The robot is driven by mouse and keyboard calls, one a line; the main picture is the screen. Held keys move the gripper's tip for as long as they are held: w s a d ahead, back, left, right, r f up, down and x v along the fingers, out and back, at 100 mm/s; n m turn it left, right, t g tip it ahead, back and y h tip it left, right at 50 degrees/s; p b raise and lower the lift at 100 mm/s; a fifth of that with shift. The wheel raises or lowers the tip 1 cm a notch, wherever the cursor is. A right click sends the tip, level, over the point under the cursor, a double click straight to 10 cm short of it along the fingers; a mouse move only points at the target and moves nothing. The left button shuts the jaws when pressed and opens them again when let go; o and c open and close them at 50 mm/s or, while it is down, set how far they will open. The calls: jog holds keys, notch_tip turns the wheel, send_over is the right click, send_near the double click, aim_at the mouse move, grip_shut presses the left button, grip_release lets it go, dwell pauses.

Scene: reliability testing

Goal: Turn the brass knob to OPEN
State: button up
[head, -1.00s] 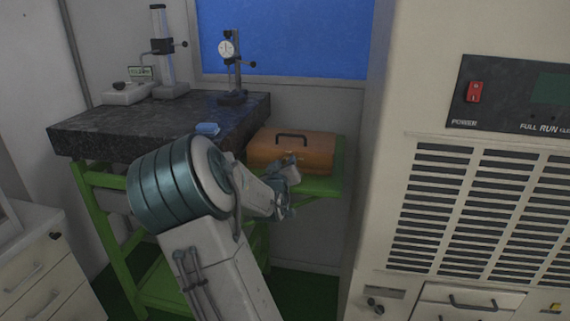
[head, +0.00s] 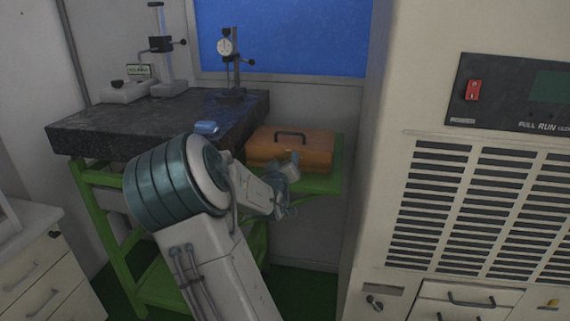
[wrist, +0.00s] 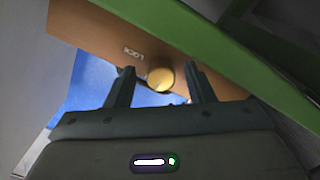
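The brass knob (wrist: 160,79) shows in the wrist view as a round yellow disc at the edge of an orange-brown panel, which looks like the front of the orange box (wrist: 95,35). The word LOCK appears upside down beside it; I see no OPEN mark. My gripper (wrist: 160,68) is open, one finger on each side of the knob in the picture; contact is not visible. In the head view my gripper (head: 284,186) is at the front of the orange box (head: 312,146), and the knob is hidden.
A green shelf (head: 325,184) supports the box, and its green edge (wrist: 225,45) crosses the wrist view close by. A dark stone plate (head: 95,133) with gauge stands (head: 231,70) is at left. A large beige cabinet (head: 395,180) stands at right.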

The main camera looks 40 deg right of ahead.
jog(key=shift+a, duration=0.1)
jog(key=p+v, duration=0.1)
jog(key=v, duration=1.2)
jog(key=shift+s+a, duration=0.15)
jog(key=shift+s, duration=0.15)
jog(key=a+f+g+y+p, duration=0.2)
jog(key=a+f+y+p, duration=0.1)
jog(key=a+y, duration=1.1)
jog(key=s+a+r+n+g+p, duration=0.1)
jog(key=s+a+r+g, duration=0.1)
jog(key=s+a, duration=0.3)
jog(key=s+a+r+n+g+p, duration=0.1)
jog(key=s+a+r+g+p, duration=0.1)
jog(key=s, duration=1)
jog(key=a+r+g, duration=0.1)
jog(key=a+g, duration=0.1)
jog(key=a, duration=0.1)
jog(key=shift+s+a+n+g, duration=0.15)
jog(key=shift+s+n+g, duration=0.25)
jog(key=shift+r, duration=0.1)
